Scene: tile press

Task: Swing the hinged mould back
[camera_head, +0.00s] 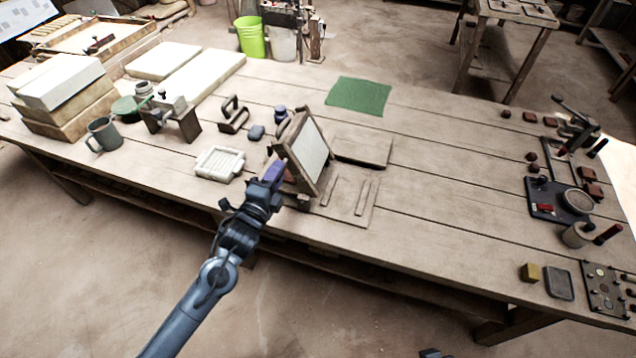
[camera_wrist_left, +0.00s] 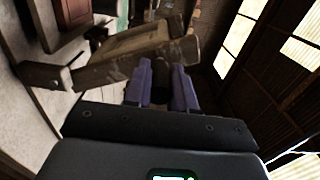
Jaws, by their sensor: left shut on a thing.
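The hinged mould (camera_head: 312,152) stands tilted up at the middle of the table, a wooden frame with a pale inner face turned to the right. It stands at the left of a flat wooden base board (camera_head: 345,200). My left gripper (camera_head: 274,172), with purple fingers, is at the mould's left side. In the left wrist view its fingers (camera_wrist_left: 162,85) are shut around a dark round handle, and the mould's wooden frame (camera_wrist_left: 120,55) runs just beyond them. The exact contact is partly hidden in the head view.
A green cloth (camera_head: 358,96) lies at the back. The table right of the base board is clear up to several tools and pots.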

